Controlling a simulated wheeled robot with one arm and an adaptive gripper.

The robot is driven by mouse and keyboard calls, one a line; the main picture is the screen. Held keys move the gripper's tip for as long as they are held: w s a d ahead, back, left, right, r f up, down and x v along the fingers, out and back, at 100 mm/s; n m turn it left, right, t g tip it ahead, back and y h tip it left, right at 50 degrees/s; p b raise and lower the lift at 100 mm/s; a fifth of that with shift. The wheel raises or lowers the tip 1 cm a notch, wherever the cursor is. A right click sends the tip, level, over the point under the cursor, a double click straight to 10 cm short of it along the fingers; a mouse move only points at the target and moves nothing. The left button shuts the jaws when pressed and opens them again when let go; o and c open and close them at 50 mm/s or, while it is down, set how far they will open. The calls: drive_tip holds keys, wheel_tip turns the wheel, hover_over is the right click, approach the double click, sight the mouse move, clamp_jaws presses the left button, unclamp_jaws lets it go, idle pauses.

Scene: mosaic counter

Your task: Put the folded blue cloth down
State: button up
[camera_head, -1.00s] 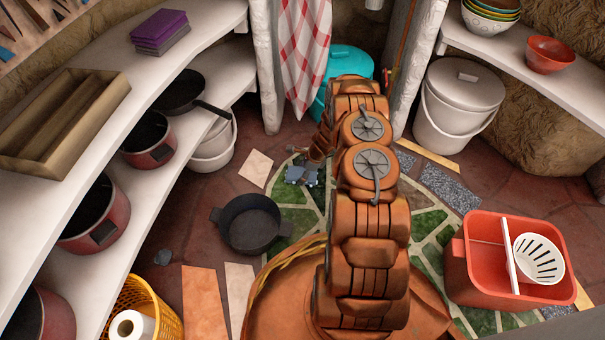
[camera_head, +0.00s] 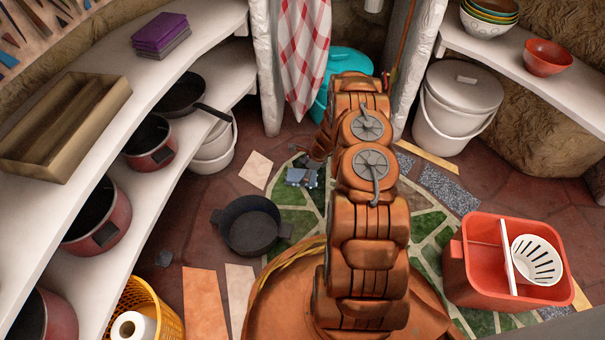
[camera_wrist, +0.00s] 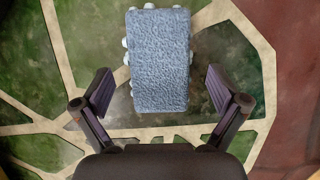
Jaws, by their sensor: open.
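The folded blue cloth (camera_wrist: 160,60) is a light blue, rough-textured block in the upper middle of the wrist view. Small whitish bumps show along its left and top edges. My gripper (camera_wrist: 160,92) is open, with one dark finger on each side of the cloth's lower part and a gap on both sides. The green and cream mosaic floor (camera_wrist: 225,50) shows behind the cloth; I cannot tell whether the cloth touches it. In the head view, a small blue-grey patch that looks like the cloth (camera_head: 299,178) shows left of my arm, partly hidden.
A black pot (camera_head: 252,225) stands on the floor left of my arm. A red tub (camera_head: 480,277) with a white strainer (camera_head: 537,260) is at right. A white lidded bucket (camera_head: 455,105) and a teal bin (camera_head: 350,62) stand behind. Curved shelves (camera_head: 205,50) line the left.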

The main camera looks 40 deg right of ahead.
drive_tip(key=p+v, duration=0.4)
drive_tip(key=v, duration=0.6)
wheel_tip(320, 180, up, 8)
drive_tip(key=n, duration=0.3)
hover_over(299, 180)
drive_tip(key=s+a+r+n+g+y, duration=0.1)
drive_tip(key=s+a+r+n+g, duration=0.15)
drive_tip(key=a+r+n, duration=0.8)
drive_tip(key=s+a+r+n+g, duration=0.1)
drive_tip(key=s+a+r+n, duration=0.1)
drive_tip(key=s+a+r, duration=0.45)
drive_tip(key=s+a+r+n+g, duration=0.15)
drive_tip(key=s+a+r, duration=0.25)
drive_tip(key=r, duration=0.5)
drive_tip(key=s+r+n+h, duration=0.2)
drive_tip(key=s+r+n, duration=0.2)
drive_tip(key=s, duration=0.7)
drive_tip(key=s+a+r+n+g+h, duration=0.1)
drive_tip(key=s+r+n, duration=0.3)
drive_tip(key=s, duration=0.8)
drive_tip(key=shift+s+r+n+h, duration=0.25)
drive_tip(key=shift+s+n+h, duration=0.05)
drive_tip(key=shift+n+h, duration=0.4)
